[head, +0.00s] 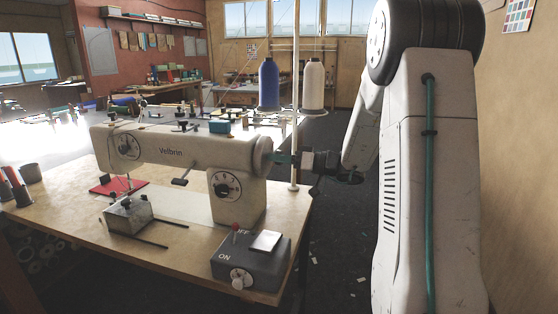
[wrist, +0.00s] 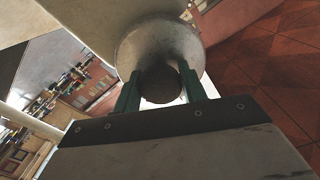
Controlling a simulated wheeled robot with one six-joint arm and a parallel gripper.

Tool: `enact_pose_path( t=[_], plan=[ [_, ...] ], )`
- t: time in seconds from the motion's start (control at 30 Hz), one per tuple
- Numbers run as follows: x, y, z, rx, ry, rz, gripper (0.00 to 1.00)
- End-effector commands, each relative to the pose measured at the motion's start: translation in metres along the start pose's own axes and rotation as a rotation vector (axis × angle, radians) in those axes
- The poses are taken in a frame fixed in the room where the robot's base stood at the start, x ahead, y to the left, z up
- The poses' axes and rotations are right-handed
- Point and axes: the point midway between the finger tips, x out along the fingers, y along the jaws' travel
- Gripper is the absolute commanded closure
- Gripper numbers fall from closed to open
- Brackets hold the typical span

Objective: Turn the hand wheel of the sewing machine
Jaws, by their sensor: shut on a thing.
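In the wrist view the pale metal hand wheel (wrist: 150,42) is straight ahead. The green fingers of my gripper (wrist: 160,76) stand either side of its darker round hub and are shut on it. The exact finger contact is partly in shadow.
A grey control box (head: 235,270) marked "ON" sits at the table's front right. A thread stand with a blue spool (head: 268,84) and a white spool (head: 312,84) rises behind the wheel. The wooden table (head: 150,236) has a metal block (head: 128,213) near the needle.

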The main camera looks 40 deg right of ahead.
Motion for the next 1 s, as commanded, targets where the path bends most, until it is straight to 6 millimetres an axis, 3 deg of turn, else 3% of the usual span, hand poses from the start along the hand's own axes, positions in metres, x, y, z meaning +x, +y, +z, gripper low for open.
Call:
enact_pose_path(
  t=[1.0],
  plan=[
    [-0.0001,-0.0023,0.0003,0.967,-0.002,0.0,0.81]
  ],
)
